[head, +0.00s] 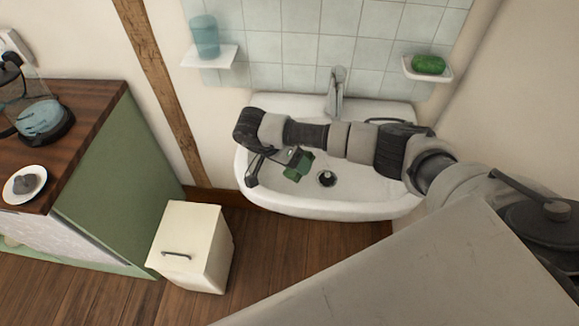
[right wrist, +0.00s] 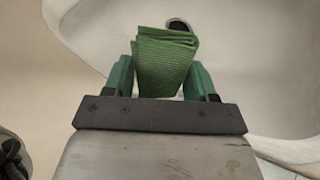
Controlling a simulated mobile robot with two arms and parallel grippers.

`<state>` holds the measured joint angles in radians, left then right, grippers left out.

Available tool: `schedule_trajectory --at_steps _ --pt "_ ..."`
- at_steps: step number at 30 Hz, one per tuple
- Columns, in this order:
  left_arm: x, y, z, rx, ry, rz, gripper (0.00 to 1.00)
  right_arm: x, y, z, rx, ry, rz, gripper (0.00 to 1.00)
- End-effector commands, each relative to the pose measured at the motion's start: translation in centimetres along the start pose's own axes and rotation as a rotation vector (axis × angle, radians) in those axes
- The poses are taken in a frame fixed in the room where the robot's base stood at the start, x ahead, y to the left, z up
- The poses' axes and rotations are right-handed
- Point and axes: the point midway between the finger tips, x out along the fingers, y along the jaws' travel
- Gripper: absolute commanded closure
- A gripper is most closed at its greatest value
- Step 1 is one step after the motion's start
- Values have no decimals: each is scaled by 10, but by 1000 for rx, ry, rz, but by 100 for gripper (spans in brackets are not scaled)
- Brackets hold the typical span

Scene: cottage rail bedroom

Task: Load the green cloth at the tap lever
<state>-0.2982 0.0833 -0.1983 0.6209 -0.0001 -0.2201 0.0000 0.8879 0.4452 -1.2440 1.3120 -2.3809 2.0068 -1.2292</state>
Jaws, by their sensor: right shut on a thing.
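The green cloth (head: 305,160) is held by my right gripper (head: 294,164) over the left part of the white sink (head: 320,209). In the right wrist view, the folded cloth (right wrist: 165,62) stands up between the two green-padded fingers of the right gripper (right wrist: 164,80), which is shut on it. The grey tap (head: 334,98) stands at the back middle of the sink, with its lever (head: 340,72) on top. The cloth is in front of the tap and apart from it. My right arm crosses over the basin and hides part of it. My left gripper is not in view.
A shelf (head: 210,61) with a blue tumbler (head: 205,36) is left of the tap. A dish (head: 413,72) with a green block (head: 428,64) is on the right. A cream bin-like box (head: 202,232) stands left below the sink, near a green cabinet (head: 120,185).

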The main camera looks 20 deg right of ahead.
Motion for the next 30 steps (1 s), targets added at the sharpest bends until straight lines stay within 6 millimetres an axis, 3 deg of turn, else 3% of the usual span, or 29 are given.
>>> schedule_trajectory --at_steps 30 --pt "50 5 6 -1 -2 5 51 58 -16 -83 0 1 -1 62"
